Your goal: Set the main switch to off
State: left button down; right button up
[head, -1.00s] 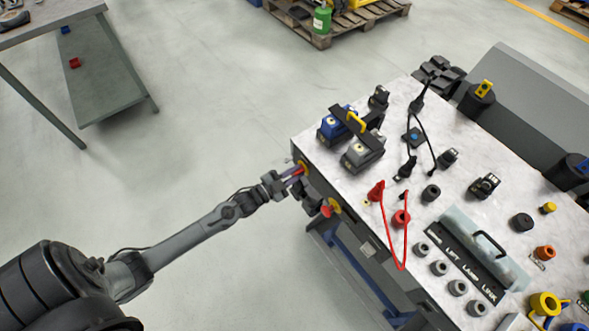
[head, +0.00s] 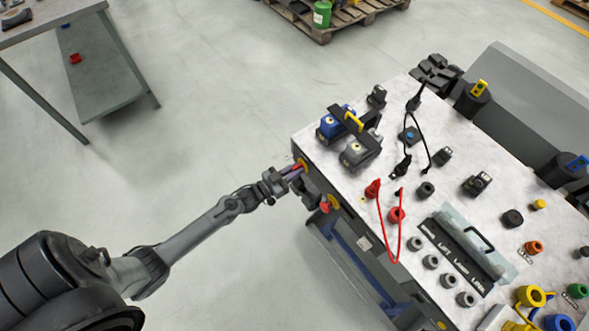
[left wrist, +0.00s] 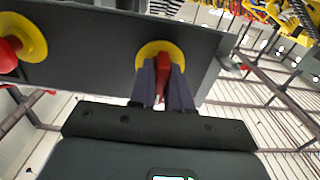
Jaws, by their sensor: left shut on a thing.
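The main switch is a red handle (left wrist: 162,70) on a round yellow plate (left wrist: 172,48), on the dark side face of the workbench. In the head view its yellow plate (head: 304,164) shows at the bench's near left corner. My left gripper (head: 293,172) is shut on the red handle, one finger on each side of it. In the left wrist view the gripper (left wrist: 162,88) points straight at the plate, and the fingers hide part of the handle. Any position marks on the switch are too small to read. My right gripper is not in view.
A red knob (head: 325,207) on a second yellow plate sits on the same face, close to my left gripper. The bench top (head: 318,160) carries blue and grey blocks, cables, plugs and several round sockets. Open floor lies left of the bench.

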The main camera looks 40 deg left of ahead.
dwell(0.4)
pick_arm(q)
jog(key=c, duration=1.2)
grip_release()
jog(key=shift+o, duration=0.2)
jog(key=shift+s, duration=0.15)
jog(key=p+v, duration=0.1)
jog(key=v, duration=0.9)
jog(key=shift+s+p, duration=0.25)
jog(key=shift+p, duration=0.1)
jog(key=shift+s+a+f, duration=0.1)
